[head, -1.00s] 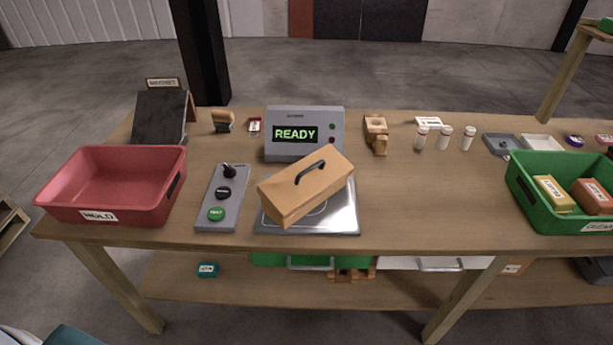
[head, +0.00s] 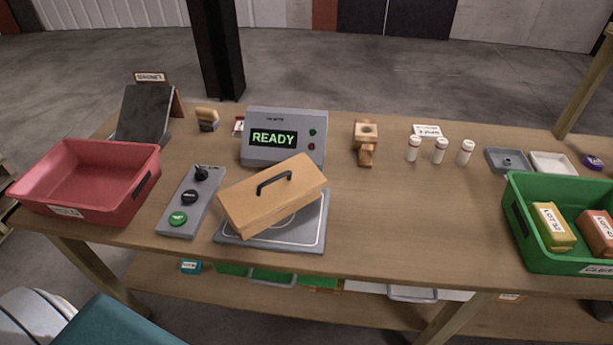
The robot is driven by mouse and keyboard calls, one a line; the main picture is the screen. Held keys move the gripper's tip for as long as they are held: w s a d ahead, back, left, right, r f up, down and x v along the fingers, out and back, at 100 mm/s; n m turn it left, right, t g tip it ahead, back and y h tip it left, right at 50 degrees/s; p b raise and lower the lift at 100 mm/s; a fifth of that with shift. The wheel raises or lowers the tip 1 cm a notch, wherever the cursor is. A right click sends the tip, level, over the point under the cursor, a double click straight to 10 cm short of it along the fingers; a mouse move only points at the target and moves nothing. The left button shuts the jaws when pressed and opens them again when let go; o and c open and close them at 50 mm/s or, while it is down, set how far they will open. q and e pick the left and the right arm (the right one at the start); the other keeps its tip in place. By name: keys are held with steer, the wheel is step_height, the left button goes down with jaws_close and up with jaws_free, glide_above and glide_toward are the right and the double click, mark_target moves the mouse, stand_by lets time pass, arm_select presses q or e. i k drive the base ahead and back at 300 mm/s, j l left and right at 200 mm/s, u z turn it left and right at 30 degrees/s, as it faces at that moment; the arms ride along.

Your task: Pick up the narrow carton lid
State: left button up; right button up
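A tan carton lid (head: 290,203) with a dark handle (head: 273,181) on top lies askew on the flat metal plate (head: 312,232) of the detector. It looks tilted on the plate; whether anything is under it is hidden. The grey detector box (head: 284,137) behind it shows READY in green. Neither of my grippers is in the head view. Parts of my own body show at the lower left corner, well in front of the table.
A red HOLD bin (head: 84,178) stands at the left, beside a control panel (head: 189,203) with buttons and a knob. A green bin (head: 527,222) with labelled packs is at the right. Small white bottles (head: 440,151) and a wooden holder (head: 366,144) stand behind. The table right of the plate is clear.

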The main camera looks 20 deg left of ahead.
mark_target(247, 202)
steer(key=u, duration=0.4)
steer(key=l+u, duration=0.15)
steer(key=u, duration=0.25)
steer(key=i+l+u, duration=0.1)
steer(key=u, duration=0.65)
